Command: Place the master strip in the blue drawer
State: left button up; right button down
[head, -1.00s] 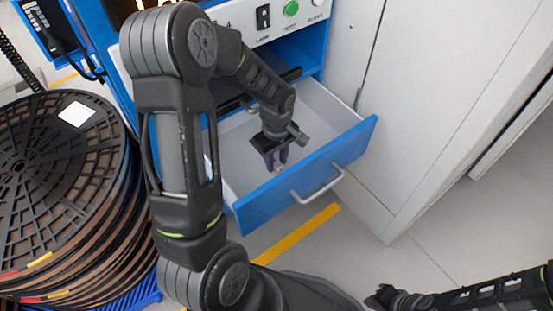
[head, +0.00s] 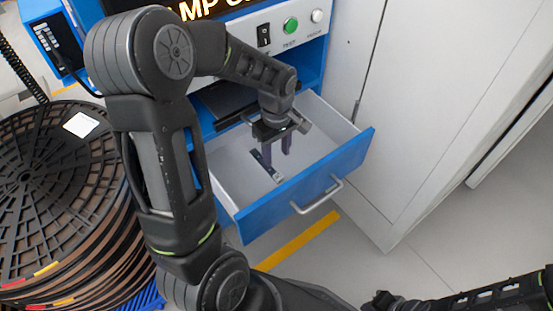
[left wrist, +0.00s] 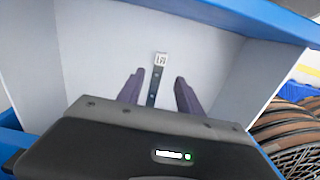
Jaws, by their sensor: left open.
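The master strip (head: 267,167) is a narrow dark strip with a white label at one end. It lies on the floor of the open blue drawer (head: 306,186). In the left wrist view the strip (left wrist: 152,97) shows between the fingers, its white label pointing away from me. My left gripper (head: 288,150) is open and empty above the drawer floor, apart from the strip in the head view. Its two purple fingers also show in the left wrist view (left wrist: 158,88). My right gripper (head: 385,300) is at the bottom edge, too small and dark to tell its state.
A stack of large black reels (head: 50,190) stands at the left. A blue cabinet with a control panel (head: 285,28) rises behind the drawer. A light grey cabinet (head: 430,90) stands close at the drawer's right.

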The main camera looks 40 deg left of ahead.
pick_arm(q)
jog(key=shift+r, duration=1.55)
jog(key=shift+c, duration=0.3)
